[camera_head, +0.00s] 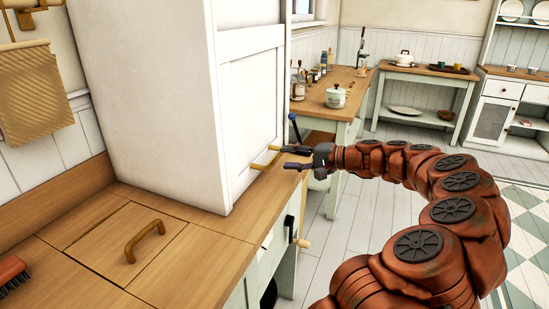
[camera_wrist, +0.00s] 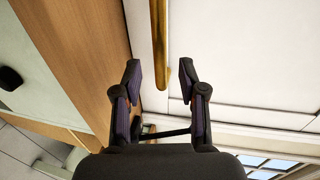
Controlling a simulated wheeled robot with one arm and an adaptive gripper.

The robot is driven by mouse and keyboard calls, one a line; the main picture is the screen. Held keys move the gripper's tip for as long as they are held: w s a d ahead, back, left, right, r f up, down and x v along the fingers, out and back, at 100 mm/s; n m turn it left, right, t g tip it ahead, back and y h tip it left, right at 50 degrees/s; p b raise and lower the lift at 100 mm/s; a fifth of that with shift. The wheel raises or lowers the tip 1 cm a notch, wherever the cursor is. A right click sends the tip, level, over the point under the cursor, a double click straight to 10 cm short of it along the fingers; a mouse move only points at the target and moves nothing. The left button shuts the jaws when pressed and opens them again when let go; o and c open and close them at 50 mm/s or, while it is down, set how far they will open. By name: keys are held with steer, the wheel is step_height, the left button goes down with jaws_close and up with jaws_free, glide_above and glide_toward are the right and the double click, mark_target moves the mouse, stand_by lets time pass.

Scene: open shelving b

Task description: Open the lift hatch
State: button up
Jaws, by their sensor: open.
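A tall white cabinet (camera_head: 160,95) stands on the wooden counter, with a panelled front on its right side. A brass bar handle (camera_head: 264,161) is low on that front, which looks closed down to the counter. My gripper (camera_head: 287,157) is open and empty beside the handle. In the wrist view the brass bar (camera_wrist: 158,42) runs down the picture, its near end between my two fingertips (camera_wrist: 160,76). I cannot tell whether they touch. A square wooden lid (camera_head: 128,236) with a brass handle (camera_head: 145,241) lies flush and closed in the counter.
A brush (camera_head: 13,272) lies at the counter's left edge. Behind my gripper, a wooden-topped table (camera_head: 335,91) holds a white pot (camera_head: 335,97) and several jars. Open floor (camera_head: 400,150) lies right of the counter.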

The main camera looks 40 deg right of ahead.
mark_target(276, 155)
steer(key=shift+x, duration=2.35)
steer(key=shift+c, duration=0.3)
jaws_close()
